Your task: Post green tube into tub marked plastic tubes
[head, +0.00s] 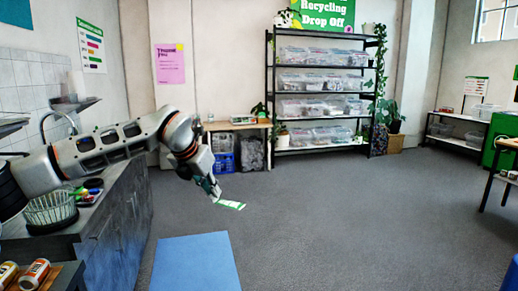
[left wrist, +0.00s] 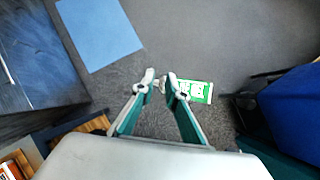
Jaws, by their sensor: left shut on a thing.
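My left gripper (head: 212,190) reaches out over the floor in the middle of the head view, pointing down and to the right. It is shut on the green tube (head: 231,205), a flat-looking green piece with a white label. In the left wrist view the fingertips (left wrist: 161,80) close on the left end of the tube (left wrist: 208,92), which sticks out to the right. Clear tubs (head: 312,84) stand on the rack at the back; their labels are too small to read. My right gripper is out of view.
A black rack (head: 271,100) stands at the back wall. Left of it is a small table with a blue crate (head: 224,163) below. A wire basket (head: 50,209) sits on the left counter. A blue mat (head: 195,264) lies on the floor. The grey floor between is clear.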

